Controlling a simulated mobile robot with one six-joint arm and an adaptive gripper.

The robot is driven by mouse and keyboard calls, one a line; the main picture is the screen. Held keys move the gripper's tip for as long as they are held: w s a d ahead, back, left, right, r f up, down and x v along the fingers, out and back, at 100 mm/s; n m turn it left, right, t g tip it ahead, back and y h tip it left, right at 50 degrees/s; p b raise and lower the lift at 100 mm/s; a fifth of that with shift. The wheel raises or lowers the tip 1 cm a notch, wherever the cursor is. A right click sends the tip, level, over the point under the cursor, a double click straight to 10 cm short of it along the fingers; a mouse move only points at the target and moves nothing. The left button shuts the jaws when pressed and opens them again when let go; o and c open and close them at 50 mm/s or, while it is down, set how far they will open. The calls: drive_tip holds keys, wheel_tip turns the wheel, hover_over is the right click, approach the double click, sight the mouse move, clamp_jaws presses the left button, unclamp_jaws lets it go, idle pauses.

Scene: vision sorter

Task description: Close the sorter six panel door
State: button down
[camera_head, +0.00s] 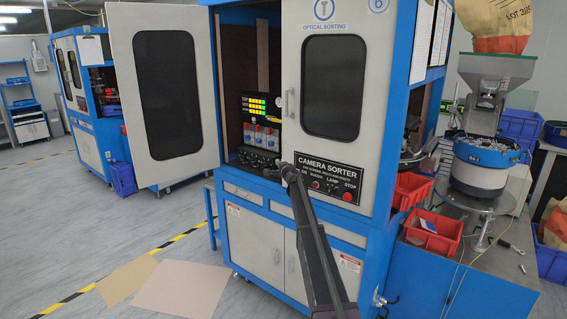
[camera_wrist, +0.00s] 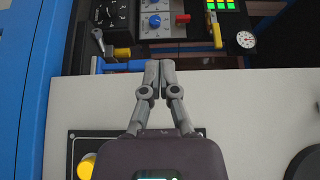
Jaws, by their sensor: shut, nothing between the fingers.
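The sorter (camera_head: 392,120) is a blue and white cabinet marked with a 6. Its left panel door (camera_head: 135,136), white with a dark window, stands swung open to the left. Its right panel door (camera_head: 370,88) is closed and carries a "CAMERA SORTER" plate. My gripper (camera_head: 285,170) is in front of the lower edge of the opening, beside the right door, apart from the open door. In the wrist view my gripper (camera_wrist: 154,68) is shut and empty, its fingertips together at the edge of the white door panel (camera_wrist: 245,105). The open door is not recognisable there.
A control panel (camera_head: 262,128) with lit bars and knobs shows inside the opening. Red bins (camera_head: 432,232) and a hopper feeder (camera_head: 482,120) stand at right. Cardboard sheets (camera_head: 180,289) lie on the floor at left. Another blue machine (camera_head: 85,110) stands behind the open door.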

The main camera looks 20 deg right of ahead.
drive_tip(key=s+a, duration=0.4)
drive_tip(key=a, duration=0.3)
drive_tip(key=shift+s+a, duration=0.35)
drive_tip(key=shift+s, duration=0.05)
drive_tip(key=s+a+f+n+g+y, duration=0.2)
drive_tip(key=s+a+f+n+g, duration=0.15)
drive_tip(key=s+a, duration=0.45)
drive_tip(key=s+a+f+n+g+y, duration=0.25)
drive_tip(key=s+a+f+n, duration=0.2)
drive_tip(key=s, duration=0.75)
drive_tip(key=s+a+f+n+g+y, duration=0.1)
drive_tip(key=s+a+f+n+g, duration=0.2)
drive_tip(key=s+a+n, duration=0.5)
drive_tip(key=s+d+f+g+h, duration=0.1)
drive_tip(key=s+f+g+h, duration=0.1)
drive_tip(key=s, duration=0.9)
drive_tip(key=s+d+f+n+g+h, duration=0.1)
drive_tip(key=s+d+f+g+h, duration=0.1)
drive_tip(key=s, duration=1)
drive_tip(key=s+d+f+g+h, duration=0.1)
drive_tip(key=s+g, duration=0.4)
drive_tip(key=s, duration=0.6)
wheel_tip(320, 180, down, 3)
drive_tip(key=shift+s+d+r+h, duration=0.2)
drive_tip(key=shift+s+h, duration=0.15)
drive_tip(key=shift+h, duration=0.4)
drive_tip(key=shift+a, duration=0.1)
